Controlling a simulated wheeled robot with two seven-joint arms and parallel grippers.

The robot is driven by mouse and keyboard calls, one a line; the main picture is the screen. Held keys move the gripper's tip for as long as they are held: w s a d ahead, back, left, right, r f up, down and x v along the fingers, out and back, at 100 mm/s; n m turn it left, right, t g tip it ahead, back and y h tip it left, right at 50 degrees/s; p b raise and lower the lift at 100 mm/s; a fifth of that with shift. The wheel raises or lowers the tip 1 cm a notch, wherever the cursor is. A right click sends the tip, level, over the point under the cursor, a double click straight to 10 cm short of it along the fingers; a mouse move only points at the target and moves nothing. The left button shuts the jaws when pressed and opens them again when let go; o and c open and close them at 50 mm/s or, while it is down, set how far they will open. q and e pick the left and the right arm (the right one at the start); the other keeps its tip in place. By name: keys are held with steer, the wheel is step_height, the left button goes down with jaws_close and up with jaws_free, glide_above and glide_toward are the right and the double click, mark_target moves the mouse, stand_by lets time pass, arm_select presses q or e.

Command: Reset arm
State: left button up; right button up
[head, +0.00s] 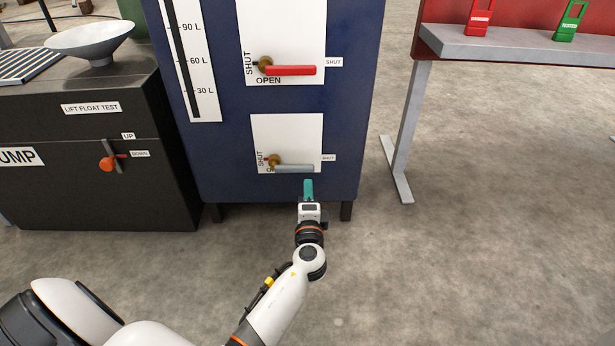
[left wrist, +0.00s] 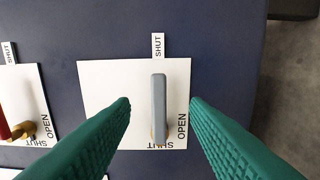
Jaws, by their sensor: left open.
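My left arm reaches up from the bottom of the head view to the blue tank (head: 220,150). My left gripper (head: 308,186) has teal fingers and is open and empty, just in front of the lower white valve plate (head: 297,130). In the left wrist view the grey valve handle (left wrist: 158,100) shows between the two spread fingers, with no visible contact. In the head view the grey handle (head: 297,169) lies about level from its brass pivot, pointing right to a SHUT label (head: 328,157). My right gripper is out of view.
A red valve handle (head: 291,70) lies level above, also pointing to SHUT. A black pump box (head: 90,190) with an orange lever (head: 107,163) and a white bowl (head: 90,40) stands left. A grey bench (head: 510,48) with red and green tags stands right. Floor between is clear.

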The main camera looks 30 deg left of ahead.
arm_select(q)
steer(key=shift+v, duration=1)
